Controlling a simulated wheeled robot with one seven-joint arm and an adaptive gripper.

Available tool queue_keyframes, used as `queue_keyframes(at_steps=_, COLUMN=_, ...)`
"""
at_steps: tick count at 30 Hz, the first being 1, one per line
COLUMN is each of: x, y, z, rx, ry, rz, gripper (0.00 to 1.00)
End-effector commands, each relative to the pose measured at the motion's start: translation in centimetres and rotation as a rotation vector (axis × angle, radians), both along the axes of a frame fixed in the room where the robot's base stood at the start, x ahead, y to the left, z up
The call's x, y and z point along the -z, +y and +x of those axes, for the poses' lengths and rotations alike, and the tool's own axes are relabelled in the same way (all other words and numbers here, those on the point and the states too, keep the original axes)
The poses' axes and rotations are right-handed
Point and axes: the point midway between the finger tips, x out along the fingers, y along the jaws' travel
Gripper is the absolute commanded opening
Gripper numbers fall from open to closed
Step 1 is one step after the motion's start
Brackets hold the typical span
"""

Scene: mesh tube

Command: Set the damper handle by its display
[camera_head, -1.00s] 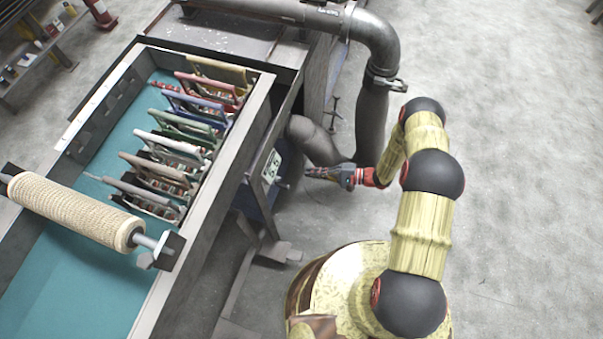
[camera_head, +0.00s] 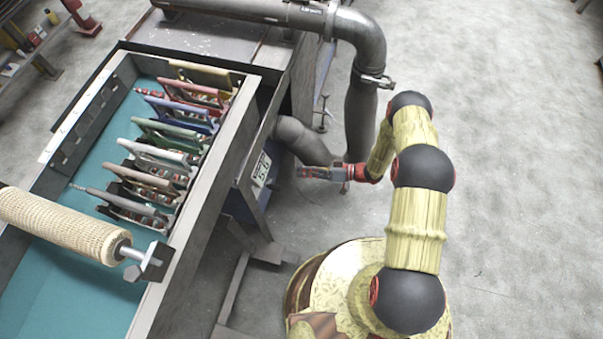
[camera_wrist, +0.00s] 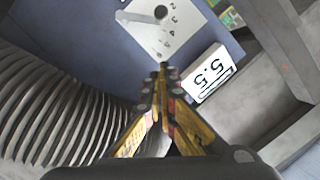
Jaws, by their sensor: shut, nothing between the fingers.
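The display (camera_wrist: 208,73) is a white box with dark digits that look like 5.5, tilted in the wrist view. It also shows on the machine's side in the head view (camera_head: 261,169). Above it in the wrist view is a pale dial plate (camera_wrist: 182,24) with marks and a round hub (camera_wrist: 160,12). My gripper (camera_wrist: 162,70) is shut and empty, its tips pointing at the plate's lower edge, left of the display. Whether the tips touch anything cannot be told. In the head view my gripper (camera_head: 301,172) is right of the display.
A ribbed hose (camera_wrist: 60,100) fills the left of the wrist view. A grey duct (camera_head: 362,110) stands behind my gripper. The long teal-floored table (camera_head: 60,275) holds several coloured frames and a mesh roller (camera_head: 65,225). Open floor lies to the right.

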Motion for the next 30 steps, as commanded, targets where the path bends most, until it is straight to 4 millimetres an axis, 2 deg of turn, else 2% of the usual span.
queue_keyframes(at_steps=6, x=1.1, y=4.4, z=0.6, rx=-0.005, ry=0.003, rz=0.001, gripper=0.0)
queue_keyframes(at_steps=12, x=1.9, y=7.7, z=1.0, rx=-0.002, ry=0.004, rz=0.001, gripper=0.0)
queue_keyframes(at_steps=19, x=4.0, y=8.1, z=-0.8, rx=0.0, ry=0.003, rz=0.0, gripper=0.0)
queue_keyframes(at_steps=30, x=4.4, y=8.2, z=-1.3, rx=0.0, ry=0.002, rz=0.0, gripper=0.0)
